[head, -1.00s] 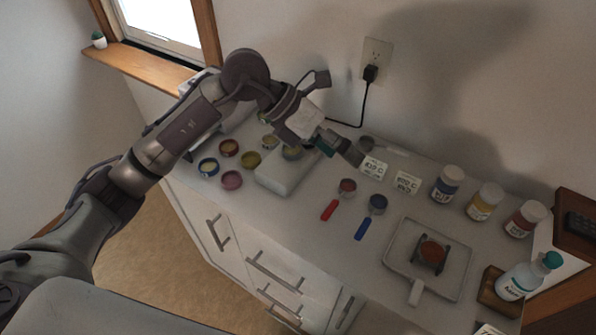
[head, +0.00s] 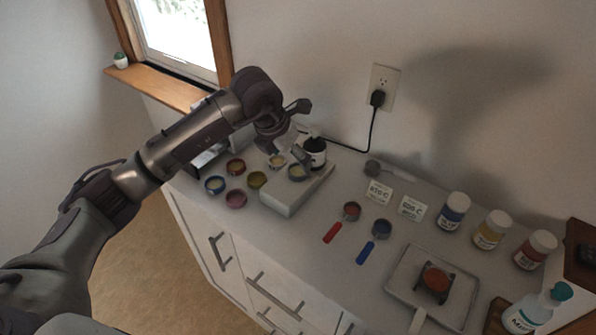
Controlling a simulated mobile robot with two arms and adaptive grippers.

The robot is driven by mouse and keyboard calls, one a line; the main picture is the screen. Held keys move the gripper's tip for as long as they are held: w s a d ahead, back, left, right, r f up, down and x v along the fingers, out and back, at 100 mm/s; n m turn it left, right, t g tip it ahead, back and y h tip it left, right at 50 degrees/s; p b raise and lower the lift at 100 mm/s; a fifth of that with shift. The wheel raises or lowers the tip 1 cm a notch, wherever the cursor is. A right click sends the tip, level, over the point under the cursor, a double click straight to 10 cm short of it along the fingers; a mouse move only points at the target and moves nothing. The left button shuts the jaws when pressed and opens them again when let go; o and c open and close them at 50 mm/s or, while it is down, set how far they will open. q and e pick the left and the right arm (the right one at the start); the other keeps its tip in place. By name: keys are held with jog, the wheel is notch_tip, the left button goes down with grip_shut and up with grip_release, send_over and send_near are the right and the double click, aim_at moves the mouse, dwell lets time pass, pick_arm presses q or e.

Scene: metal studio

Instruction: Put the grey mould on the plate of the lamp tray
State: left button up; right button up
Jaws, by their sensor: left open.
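A pale square tray (head: 402,284) with a handle stands at the lower right, with a small dark stand holding an orange-brown disc (head: 436,279). A pale metallic unit (head: 207,157) is partly hidden behind my left arm. I cannot tell which of these is the lamp tray. My right gripper is not in view.
Several coloured cups (head: 236,198) lie left of the block. A dark jar (head: 315,152) stands close beside my left gripper. Red-handled (head: 333,232) and blue-handled (head: 366,252) scoops, label cards (head: 379,192) and bottles (head: 453,210) occupy the right side.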

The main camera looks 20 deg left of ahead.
aim_at(299, 172)
pick_arm(q)
jog(key=x, duration=0.2)
jog(key=p+x, duration=0.1)
jog(key=x, duration=0.1)
jog(key=shift+s+d, duration=0.1)
jog(key=shift+s, duration=0.2)
jog(key=shift+w+f, duration=0.25)
jog(key=shift+f, duration=0.25)
jog(key=c, duration=1.1)
jog(key=shift+r, duration=0.1)
